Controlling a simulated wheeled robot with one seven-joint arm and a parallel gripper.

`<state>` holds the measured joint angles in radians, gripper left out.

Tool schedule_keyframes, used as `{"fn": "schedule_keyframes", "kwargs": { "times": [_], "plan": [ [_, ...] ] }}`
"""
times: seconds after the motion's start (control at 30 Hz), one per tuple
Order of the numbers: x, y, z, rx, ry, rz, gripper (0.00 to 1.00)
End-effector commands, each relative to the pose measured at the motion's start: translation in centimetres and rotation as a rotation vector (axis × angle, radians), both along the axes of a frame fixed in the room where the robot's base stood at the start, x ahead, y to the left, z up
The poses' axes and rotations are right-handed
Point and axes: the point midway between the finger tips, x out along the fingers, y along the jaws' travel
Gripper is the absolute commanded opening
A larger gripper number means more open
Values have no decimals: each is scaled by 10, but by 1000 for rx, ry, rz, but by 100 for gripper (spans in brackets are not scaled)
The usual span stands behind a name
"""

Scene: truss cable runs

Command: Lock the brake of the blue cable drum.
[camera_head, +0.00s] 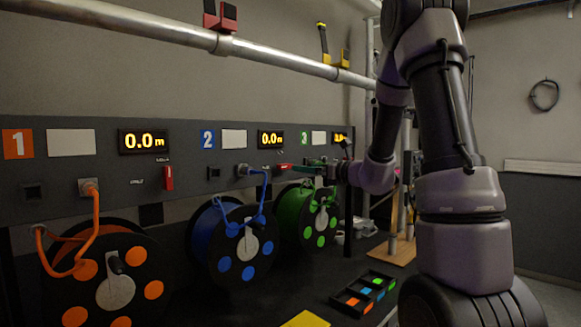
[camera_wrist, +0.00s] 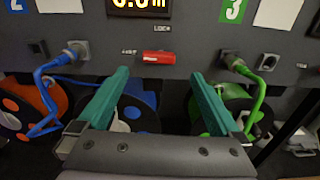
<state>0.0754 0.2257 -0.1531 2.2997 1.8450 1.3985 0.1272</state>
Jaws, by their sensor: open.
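The blue cable drum (camera_head: 236,243) stands under the panel between the orange and green drums; it also shows, partly hidden by my left finger, in the wrist view (camera_wrist: 140,98). Its red brake lever (camera_wrist: 158,57) lies sideways on the panel, below a LOCK label (camera_wrist: 162,28) and beside a FREE label (camera_wrist: 129,52). The lever also shows in the head view (camera_head: 285,167). My gripper (camera_wrist: 160,74) is open, its teal fingers spread on either side of the lever and apart from it. In the head view my gripper (camera_head: 301,166) is close to the panel.
The orange drum (camera_head: 117,291) is at left, with its own red lever (camera_head: 168,178) upright. The green drum (camera_head: 308,216) is at right. A blue cable (camera_wrist: 45,92) and a green cable (camera_wrist: 257,92) hang from plugs beside my fingers. A compartment tray (camera_head: 363,293) lies below.

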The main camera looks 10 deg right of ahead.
Motion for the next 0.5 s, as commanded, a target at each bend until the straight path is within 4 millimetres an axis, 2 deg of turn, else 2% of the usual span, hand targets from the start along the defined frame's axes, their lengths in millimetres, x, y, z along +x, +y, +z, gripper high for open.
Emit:
{"fn": "schedule_keyframes", "kwargs": {
  "times": [0.3, 0.5],
  "plan": [
    [49, 35, 0, -4, 0, 5, 100],
    [70, 49, 0, -3, -1, 4, 100]
  ]
}}
